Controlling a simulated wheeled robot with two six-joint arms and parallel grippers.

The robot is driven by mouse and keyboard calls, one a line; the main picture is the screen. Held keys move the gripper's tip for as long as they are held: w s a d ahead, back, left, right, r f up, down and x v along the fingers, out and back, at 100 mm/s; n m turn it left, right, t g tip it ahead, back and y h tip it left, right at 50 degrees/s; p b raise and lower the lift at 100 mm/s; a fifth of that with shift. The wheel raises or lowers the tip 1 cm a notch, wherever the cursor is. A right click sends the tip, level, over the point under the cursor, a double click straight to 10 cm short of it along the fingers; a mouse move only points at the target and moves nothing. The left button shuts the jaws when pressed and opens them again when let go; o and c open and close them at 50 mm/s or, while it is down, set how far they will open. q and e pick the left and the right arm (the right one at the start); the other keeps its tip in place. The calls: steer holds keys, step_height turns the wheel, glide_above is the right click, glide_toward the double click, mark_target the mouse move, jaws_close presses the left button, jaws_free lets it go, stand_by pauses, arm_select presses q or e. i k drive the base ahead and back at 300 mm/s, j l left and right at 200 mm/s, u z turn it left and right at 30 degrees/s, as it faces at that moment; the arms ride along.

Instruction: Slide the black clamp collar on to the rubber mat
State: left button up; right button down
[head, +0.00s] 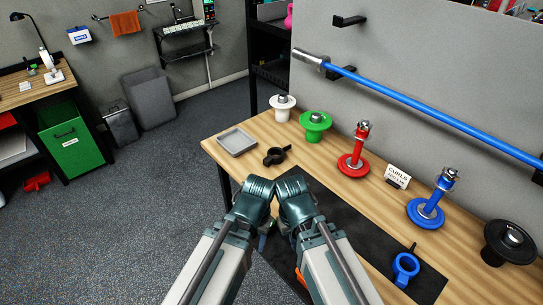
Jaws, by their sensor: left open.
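The black clamp collar (276,155) lies on the wooden bench, beside the grey tray. It is a dark ring with a lever pointing up and right. The rubber mat (396,248) is a dark sheet lying on the bench, partly covered by my arms. The collar is on bare wood, off the mat's far-left end. My left gripper (265,236) is open, nearer to me than the collar and apart from it, mostly hidden by its own arm. My right arm lies beside it over the mat; its fingers are hidden behind the arm.
A shallow grey tray (237,141) sits left of the collar. A blue clamp collar (404,268) stands on the mat's right part. White, green, red, blue and black weight pieces line the back of the bench, with a small sign (398,176). A blue bar (430,113) hangs on the wall.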

mark_target(267, 161)
steer(key=j+z, duration=0.1)
steer(key=z, duration=0.55)
steer(key=i+j+z, duration=0.1)
steer(key=j+z, duration=0.15)
steer(key=i+j+z, duration=0.1)
steer(key=j+z, duration=0.35)
steer(key=j, duration=0.25)
steer(key=i+j+z, duration=0.1)
steer(key=j, duration=0.65)
steer(key=i+j+z, duration=0.1)
steer(key=j, duration=0.7)
